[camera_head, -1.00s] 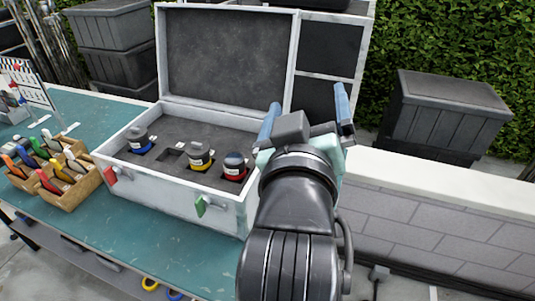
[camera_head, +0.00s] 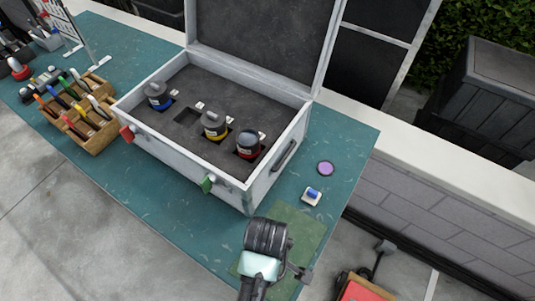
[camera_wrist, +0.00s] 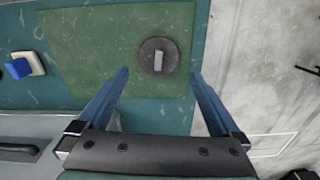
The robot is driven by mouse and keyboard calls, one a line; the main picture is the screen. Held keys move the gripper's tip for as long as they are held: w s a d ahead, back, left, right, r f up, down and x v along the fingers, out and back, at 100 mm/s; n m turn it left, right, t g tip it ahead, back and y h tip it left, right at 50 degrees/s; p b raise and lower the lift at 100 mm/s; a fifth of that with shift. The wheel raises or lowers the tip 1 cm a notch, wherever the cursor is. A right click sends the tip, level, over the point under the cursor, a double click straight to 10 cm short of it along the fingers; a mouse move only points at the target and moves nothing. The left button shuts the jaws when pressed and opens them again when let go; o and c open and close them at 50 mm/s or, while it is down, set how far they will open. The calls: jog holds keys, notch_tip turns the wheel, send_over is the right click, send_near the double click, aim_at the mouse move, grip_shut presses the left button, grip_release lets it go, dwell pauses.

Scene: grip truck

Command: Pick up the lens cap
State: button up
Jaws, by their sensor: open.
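The lens cap, a dark grey disc with a light raised bar (camera_wrist: 158,57), lies flat near one end of the green mat (camera_wrist: 95,45) in the wrist view. My gripper (camera_wrist: 159,75) is open and empty, its two blue fingers spread to either side of the cap in that view. I cannot tell how high the fingertips are above it. In the head view my gripper (camera_head: 258,265) is over the green mat (camera_head: 300,222), at the near end of the workbench. My arm hides the cap and the fingertips there.
A white piece with a blue top (camera_head: 312,197) and a purple disc (camera_head: 325,168) lie beyond the mat. A wooden tool tray (camera_head: 90,135) is far left. A red object (camera_head: 362,291) is below right.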

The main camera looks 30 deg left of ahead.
jog(key=shift+w+d+f+p, duration=0.1)
jog(key=shift+f+p, duration=0.35)
jog(key=shift+f, duration=2.6)
jog(key=c, duration=1)
